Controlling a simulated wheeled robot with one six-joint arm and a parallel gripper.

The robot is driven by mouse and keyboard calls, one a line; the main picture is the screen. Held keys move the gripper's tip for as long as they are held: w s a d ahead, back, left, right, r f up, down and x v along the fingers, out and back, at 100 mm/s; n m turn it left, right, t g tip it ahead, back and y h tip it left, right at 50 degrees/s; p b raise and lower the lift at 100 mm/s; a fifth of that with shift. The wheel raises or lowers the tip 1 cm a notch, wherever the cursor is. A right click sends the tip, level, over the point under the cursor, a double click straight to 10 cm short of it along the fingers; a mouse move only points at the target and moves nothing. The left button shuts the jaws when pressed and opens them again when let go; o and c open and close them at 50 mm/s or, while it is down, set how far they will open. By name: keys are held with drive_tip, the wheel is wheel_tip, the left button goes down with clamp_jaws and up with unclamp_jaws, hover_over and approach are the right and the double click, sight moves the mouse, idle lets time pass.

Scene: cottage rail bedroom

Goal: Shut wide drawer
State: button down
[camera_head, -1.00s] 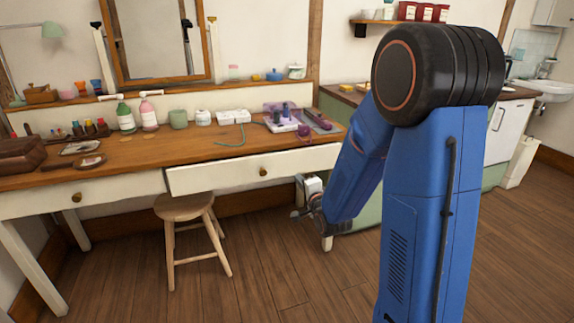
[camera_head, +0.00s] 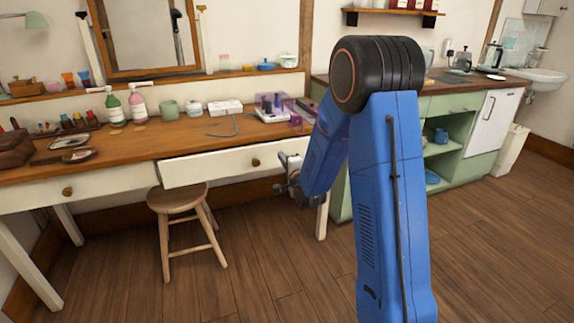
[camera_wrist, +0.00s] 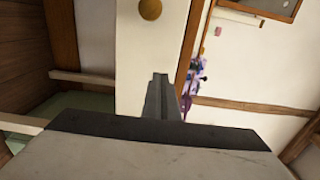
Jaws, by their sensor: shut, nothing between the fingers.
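The wide drawer (camera_head: 212,167) is the cream drawer with a brass knob (camera_head: 255,162) under the right part of the wooden dressing table (camera_head: 160,142). Its front stands a little forward of the table frame, so it is partly open. My gripper (camera_head: 279,188) is low at the right end of this drawer front. In the wrist view the shut, empty fingers (camera_wrist: 161,95) point at the cream drawer front (camera_wrist: 148,50), with the knob (camera_wrist: 150,9) at the top. I cannot tell whether the fingertips touch it.
A round wooden stool (camera_head: 178,198) stands under the table, left of my gripper. Bottles, cups and boxes crowd the tabletop. A green cabinet (camera_head: 343,195) stands to the right, behind my arm. The wooden floor in front is open.

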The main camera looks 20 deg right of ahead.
sight(277, 150)
drive_tip(key=shift+w, duration=1.85)
drive_tip(key=shift+w, duration=0.1)
drive_tip(key=w, duration=0.3)
drive_tip(key=shift+w, duration=0.35)
drive_tip(key=shift+w+r, duration=0.2)
drive_tip(key=shift+w, duration=0.2)
